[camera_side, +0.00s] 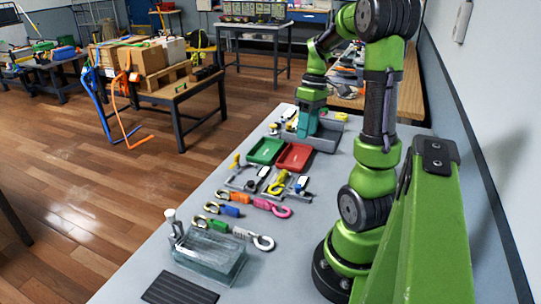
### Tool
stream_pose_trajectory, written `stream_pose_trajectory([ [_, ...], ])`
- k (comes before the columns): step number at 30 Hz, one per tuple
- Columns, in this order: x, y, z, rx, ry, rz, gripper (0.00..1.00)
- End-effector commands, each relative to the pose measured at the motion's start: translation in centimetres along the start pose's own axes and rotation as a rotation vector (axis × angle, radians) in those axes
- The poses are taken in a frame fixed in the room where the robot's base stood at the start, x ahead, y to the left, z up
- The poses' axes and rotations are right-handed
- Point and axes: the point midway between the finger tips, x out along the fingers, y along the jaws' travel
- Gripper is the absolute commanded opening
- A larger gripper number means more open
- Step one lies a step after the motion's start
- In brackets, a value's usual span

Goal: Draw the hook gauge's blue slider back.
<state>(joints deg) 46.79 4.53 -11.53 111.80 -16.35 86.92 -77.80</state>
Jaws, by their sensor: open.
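My gripper (306,132) has a teal hand and points down at the far end of the grey bench, beside a low grey holder. It is open; its fingertips are small and partly hidden, and I see nothing held. A small blue piece (230,211) lies in line with a silver hook in the near row, well away from my gripper. I cannot tell whether it is the hook gauge's slider. Small yellow, white and dark parts lie left of my gripper, too small to make out.
A green tray (266,151) and a red tray (295,157) lie between my gripper and the near hooks. A pink hook (272,207), a clear box (208,256) and a black ribbed pad (180,289) lie nearer. A wall runs along the right.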

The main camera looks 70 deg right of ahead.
Motion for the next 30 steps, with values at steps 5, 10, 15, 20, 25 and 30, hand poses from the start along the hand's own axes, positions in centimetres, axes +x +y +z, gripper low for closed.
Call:
stream_pose_trajectory([
  [5,2.3,-0.1,0.0,-0.006,-0.004,-0.003,0.50],
  [10,5.9,-0.1,0.1,-0.004,-0.005,-0.005,0.50],
  [15,9.7,-0.1,0.0,-0.003,-0.005,-0.005,0.50],
  [20,13.0,-0.1,0.0,-0.004,-0.004,-0.004,0.50],
  [25,15.4,-0.1,0.0,-0.003,-0.002,-0.002,0.50],
  [30,16.5,-0.1,0.0,-0.004,0.000,0.000,0.50],
])
